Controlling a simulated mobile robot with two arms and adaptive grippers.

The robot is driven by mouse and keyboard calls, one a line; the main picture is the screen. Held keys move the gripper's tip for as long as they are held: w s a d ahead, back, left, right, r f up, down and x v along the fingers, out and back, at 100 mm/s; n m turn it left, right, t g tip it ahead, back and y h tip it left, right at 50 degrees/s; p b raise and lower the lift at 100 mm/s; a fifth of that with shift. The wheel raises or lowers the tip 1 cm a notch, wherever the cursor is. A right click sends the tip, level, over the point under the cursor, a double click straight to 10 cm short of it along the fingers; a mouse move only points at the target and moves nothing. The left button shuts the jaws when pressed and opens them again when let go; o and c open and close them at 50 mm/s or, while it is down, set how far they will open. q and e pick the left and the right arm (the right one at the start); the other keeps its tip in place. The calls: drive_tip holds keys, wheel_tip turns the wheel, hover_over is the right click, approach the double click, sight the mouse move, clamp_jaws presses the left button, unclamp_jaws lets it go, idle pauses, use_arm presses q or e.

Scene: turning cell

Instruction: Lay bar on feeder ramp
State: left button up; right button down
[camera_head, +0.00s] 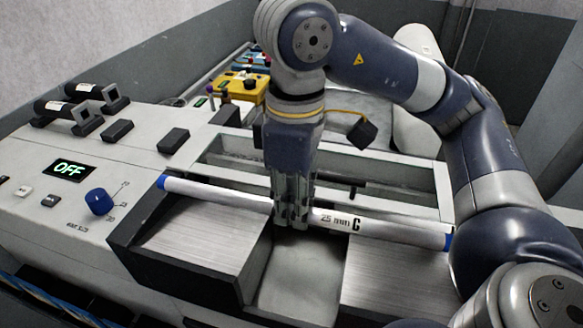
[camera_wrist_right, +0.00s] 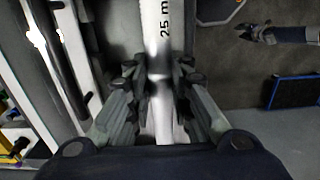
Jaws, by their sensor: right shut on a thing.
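A white bar (camera_head: 338,220) with blue ends, marked "25 mm C", runs left to right across the feeder ramp (camera_head: 198,240). The ramp has two brushed metal slopes with a gap between them. My right gripper (camera_head: 291,222) points down over this gap and is shut on the bar near its middle. The bar (camera_wrist_right: 163,120) also shows between the fingers in the right wrist view. The bar lies along the upper part of the slopes; I cannot tell whether it touches them.
The control panel at left has an "OFF" display (camera_head: 63,169) and a blue knob (camera_head: 99,201). Black brackets (camera_head: 72,109) stand at its back. A yellow box (camera_head: 243,87) is behind. An open slotted frame (camera_head: 410,172) lies just beyond the bar.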

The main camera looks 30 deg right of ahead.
drive_tip(key=shift+s+a+r, duration=0.1)
drive_tip(key=shift+a, duration=0.05)
use_arm(q)
drive_tip(key=s+a+f+b, duration=0.2)
drive_tip(key=s, duration=0.4)
use_arm(e)
drive_tip(key=f, duration=0.1)
drive_tip(key=f+b, duration=0.1)
drive_tip(key=f, duration=0.1)
drive_tip(key=shift+s+a+f, duration=0.15)
drive_tip(key=shift+s+f, duration=0.1)
drive_tip(key=shift+s, duration=0.15)
use_arm(q)
drive_tip(key=w+d+f+b, duration=0.2)
drive_tip(key=w+f, duration=0.1)
drive_tip(key=w, duration=0.2)
drive_tip(key=shift+g, duration=0.3)
drive_tip(key=s+f+b, duration=0.1)
drive_tip(key=f+b, duration=0.1)
drive_tip(key=s+a+f+b, duration=0.1)
drive_tip(key=s+f+b, duration=0.1)
drive_tip(key=shift+a+f, duration=0.1)
drive_tip(key=shift+f, duration=0.05)
use_arm(e)
wheel_tip(320, 180, down, 6)
drive_tip(key=shift+f, duration=0.25)
use_arm(q)
drive_tip(key=shift+w, duration=0.1)
